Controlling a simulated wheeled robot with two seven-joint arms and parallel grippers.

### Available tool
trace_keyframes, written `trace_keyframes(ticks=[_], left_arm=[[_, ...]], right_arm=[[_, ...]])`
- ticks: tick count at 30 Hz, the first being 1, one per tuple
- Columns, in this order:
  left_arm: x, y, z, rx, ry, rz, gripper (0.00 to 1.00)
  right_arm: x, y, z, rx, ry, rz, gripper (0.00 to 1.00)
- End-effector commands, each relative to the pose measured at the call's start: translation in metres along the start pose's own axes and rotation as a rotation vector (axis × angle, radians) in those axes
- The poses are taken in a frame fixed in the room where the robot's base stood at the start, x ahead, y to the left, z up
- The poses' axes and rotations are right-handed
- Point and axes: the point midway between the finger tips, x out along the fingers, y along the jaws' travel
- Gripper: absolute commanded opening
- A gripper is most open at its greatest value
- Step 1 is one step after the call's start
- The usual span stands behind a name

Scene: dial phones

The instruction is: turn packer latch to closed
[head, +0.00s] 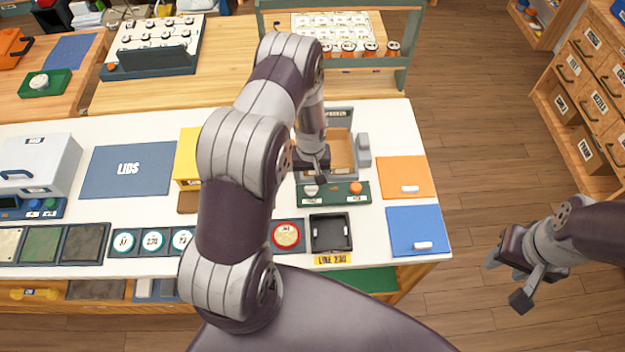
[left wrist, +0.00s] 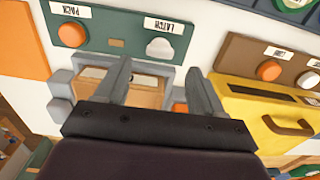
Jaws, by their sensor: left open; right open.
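The packer (head: 362,150) is a grey machine with a tan open bay near the right end of the white table. Its green front panel (head: 335,197) has a white latch knob (head: 311,190) on the left and an orange PACK button (head: 355,187) on the right. In the left wrist view the panel appears upside down, with the LATCH knob (left wrist: 160,48) and PACK button (left wrist: 72,34). My left gripper (head: 316,172) is open and empty just above the panel; its fingers (left wrist: 160,68) point toward the knob, apart from it. My right gripper (head: 508,277) is open and empty over the floor.
A yellow machine (left wrist: 255,110) with its own brown panel stands beside the packer. A black tray (head: 331,232), an orange mat (head: 405,176) and a blue mat (head: 417,230) lie nearby. My left arm hides part of the table.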

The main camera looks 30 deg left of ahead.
Motion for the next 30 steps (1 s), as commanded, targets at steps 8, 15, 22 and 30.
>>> trace_keyframes(ticks=[8,15,22,30], left_arm=[[0.044,0.000,0.000,0.001,-0.001,0.000,0.68],[0.053,0.000,0.000,0.001,0.000,0.000,0.68],[0.052,0.000,0.000,0.001,0.000,0.000,0.36],[0.053,0.000,0.000,0.007,0.000,0.000,0.12]], right_arm=[[-0.014,0.000,-0.002,0.000,0.000,0.000,0.43],[-0.014,0.000,-0.002,0.000,0.000,0.000,0.43],[-0.014,0.000,-0.002,0.000,0.000,0.000,0.43],[-0.013,0.000,-0.002,0.000,0.000,0.000,0.43]])
